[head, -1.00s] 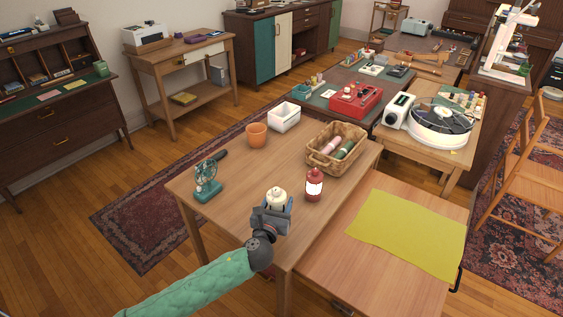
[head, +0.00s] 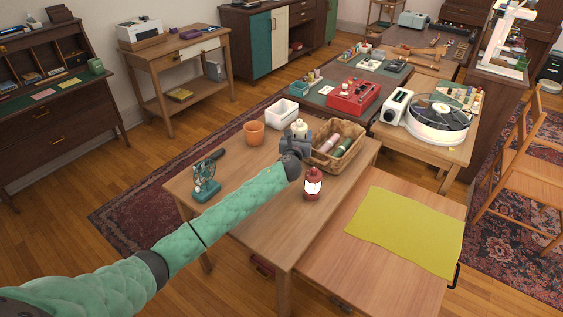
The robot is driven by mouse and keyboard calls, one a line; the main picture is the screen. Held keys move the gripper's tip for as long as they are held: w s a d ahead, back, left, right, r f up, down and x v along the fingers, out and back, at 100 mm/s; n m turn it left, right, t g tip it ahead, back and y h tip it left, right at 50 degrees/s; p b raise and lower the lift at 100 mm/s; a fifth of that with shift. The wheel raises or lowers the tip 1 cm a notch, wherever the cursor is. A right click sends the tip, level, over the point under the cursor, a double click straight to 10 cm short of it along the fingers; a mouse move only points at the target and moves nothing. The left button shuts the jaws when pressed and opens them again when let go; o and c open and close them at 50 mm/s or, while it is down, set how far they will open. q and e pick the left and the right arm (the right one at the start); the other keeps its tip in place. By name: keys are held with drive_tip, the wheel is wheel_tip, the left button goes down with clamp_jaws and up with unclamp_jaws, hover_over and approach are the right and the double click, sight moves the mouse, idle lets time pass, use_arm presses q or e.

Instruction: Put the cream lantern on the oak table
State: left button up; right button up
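The cream lantern (head: 299,127) is in the jaws of my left gripper (head: 299,135), its pale top showing above the dark fingers. Its lower part is hidden by the gripper. In the head view it lies over the far part of a light wooden table (head: 240,181), just left of the wicker basket; whether its base touches the tabletop is hidden. Several light wooden tables are in view, and I cannot tell by name which is the oak one. My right gripper is not in view.
On the same table stand a red lantern (head: 313,184), a wicker basket (head: 350,157) with rolled items, a terracotta pot (head: 254,133), a white bin (head: 281,112) and a green fan (head: 205,182). A lower wooden surface with a yellow cloth (head: 408,230) adjoins the front right.

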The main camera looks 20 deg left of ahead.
use_arm(q)
drive_tip(key=shift+w+a, duration=0.15)
drive_tip(key=shift+w, duration=0.2)
drive_tip(key=a+f, duration=0.2)
drive_tip(key=a, duration=0.1)
drive_tip(key=w+a+f, duration=0.1)
drive_tip(key=a+f, duration=0.1)
drive_tip(key=a, duration=0.2)
drive_tip(key=a+f, duration=0.3)
drive_tip(key=a, duration=0.1)
drive_tip(key=shift+w+p, duration=0.35)
drive_tip(key=shift+p, duration=0.05)
wheel_tip(320, 180, down, 2)
drive_tip(key=shift+f, duration=0.1)
drive_tip(key=shift+a+f+b, duration=0.1)
drive_tip(key=shift+f+b, duration=0.25)
drive_tip(key=shift+f, duration=0.55)
drive_tip(key=o, duration=1.2)
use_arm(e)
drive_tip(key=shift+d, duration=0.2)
